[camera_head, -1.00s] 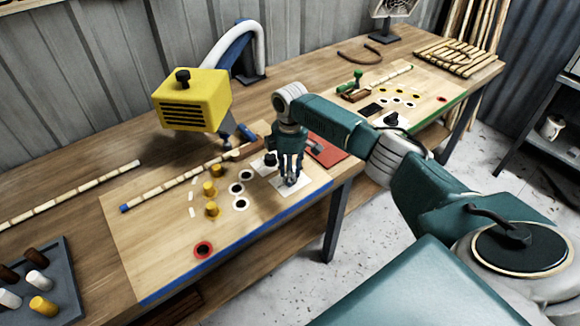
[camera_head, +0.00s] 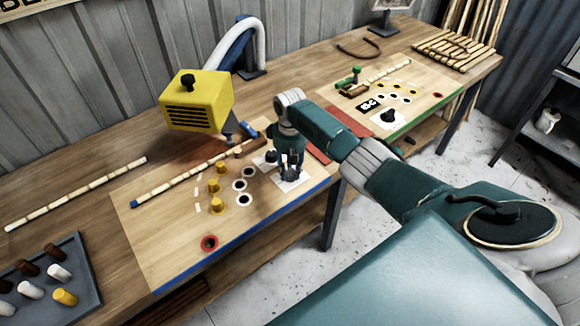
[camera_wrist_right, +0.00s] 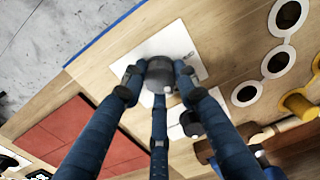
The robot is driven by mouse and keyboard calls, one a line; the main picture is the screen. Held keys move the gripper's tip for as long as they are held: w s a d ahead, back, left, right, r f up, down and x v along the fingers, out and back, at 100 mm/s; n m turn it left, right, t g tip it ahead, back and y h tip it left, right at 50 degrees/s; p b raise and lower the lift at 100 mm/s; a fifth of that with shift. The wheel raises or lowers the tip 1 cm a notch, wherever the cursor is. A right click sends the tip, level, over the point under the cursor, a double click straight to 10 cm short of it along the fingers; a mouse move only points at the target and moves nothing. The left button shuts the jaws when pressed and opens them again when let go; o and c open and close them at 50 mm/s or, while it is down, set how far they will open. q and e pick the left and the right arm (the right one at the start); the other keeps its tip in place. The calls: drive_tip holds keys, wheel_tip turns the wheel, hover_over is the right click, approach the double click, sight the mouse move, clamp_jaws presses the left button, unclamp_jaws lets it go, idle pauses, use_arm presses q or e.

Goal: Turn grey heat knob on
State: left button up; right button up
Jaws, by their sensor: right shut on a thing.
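The grey heat knob (camera_wrist_right: 159,70) is a round dark-grey cap on a white plate (camera_wrist_right: 182,42), near the blue front edge of the workboard. The same plate (camera_head: 297,181) shows in the head view, where the fingers mostly hide the knob. My right gripper (camera_head: 290,176) points down over it. In the right wrist view, the fingertips of my right gripper (camera_wrist_right: 156,80) are closed around the knob's sides. The knob's turn mark is not readable. My left gripper is not in view.
Yellow pegs (camera_head: 215,186) and white-ringed holes (camera_head: 243,185) are left of the gripper. A yellow heater head (camera_head: 197,100) hangs behind them. A red pad (camera_head: 318,150) lies to the right. A tray of pegs (camera_head: 85,268) stands at front left.

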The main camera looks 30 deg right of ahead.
sight(290, 172)
drive_tip(key=shift+m+p, duration=0.4)
drive_tip(key=shift+m, duration=0.7)
drive_tip(key=o, duration=1.2)
drive_tip(key=shift+c, duration=0.2)
drive_tip(key=shift+r, duration=0.15)
wheel_tip(290, 172, up, 12)
drive_tip(key=shift+f, duration=0.2)
